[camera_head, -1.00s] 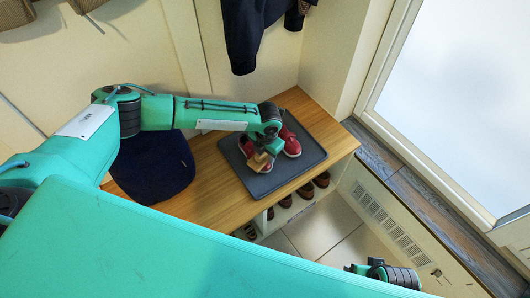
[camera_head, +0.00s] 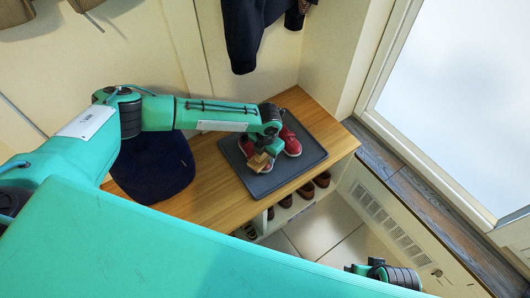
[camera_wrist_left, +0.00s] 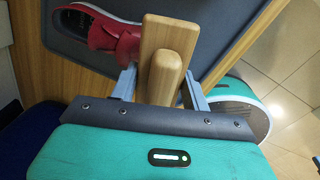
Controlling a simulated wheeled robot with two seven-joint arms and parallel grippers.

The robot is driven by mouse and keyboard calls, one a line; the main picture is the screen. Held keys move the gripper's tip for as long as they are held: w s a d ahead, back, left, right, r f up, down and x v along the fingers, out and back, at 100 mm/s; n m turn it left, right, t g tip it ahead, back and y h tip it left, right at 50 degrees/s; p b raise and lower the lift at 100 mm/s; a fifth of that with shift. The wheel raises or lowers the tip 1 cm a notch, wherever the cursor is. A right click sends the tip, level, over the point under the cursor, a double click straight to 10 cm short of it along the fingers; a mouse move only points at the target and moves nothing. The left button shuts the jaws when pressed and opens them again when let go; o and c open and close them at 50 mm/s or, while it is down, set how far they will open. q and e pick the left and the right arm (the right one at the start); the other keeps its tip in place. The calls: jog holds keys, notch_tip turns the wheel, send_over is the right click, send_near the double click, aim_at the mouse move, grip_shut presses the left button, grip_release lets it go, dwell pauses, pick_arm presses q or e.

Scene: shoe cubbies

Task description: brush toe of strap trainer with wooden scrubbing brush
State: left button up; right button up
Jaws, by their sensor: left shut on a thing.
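The wooden scrubbing brush (camera_wrist_left: 167,50) is held between the fingers of my left gripper (camera_wrist_left: 163,85) in the wrist view. In the head view the brush (camera_head: 258,162) is a small tan block at the gripper's end, over the front of the grey tray. Two red trainers with white soles are on the tray (camera_head: 304,168). One red shoe (camera_head: 291,143) shows behind my gripper; the other (camera_head: 245,147) is partly hidden by it. In the wrist view a red shoe with straps (camera_wrist_left: 103,36) lies beside the brush; whether they touch is unclear. My right gripper (camera_head: 377,270) is partly seen, its fingers not clear.
The tray rests on a wooden bench (camera_head: 211,196). A dark blue cushion (camera_head: 153,168) lies left of the tray. Brown shoes (camera_head: 306,190) sit in cubbies under the bench. A dark coat (camera_head: 254,28) hangs above. The tray's right part is clear.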

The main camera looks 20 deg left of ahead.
pick_arm(q)
jog(key=shift+f+b, duration=0.55)
jog(key=shift+f, duration=0.55)
jog(key=shift+w, duration=0.15)
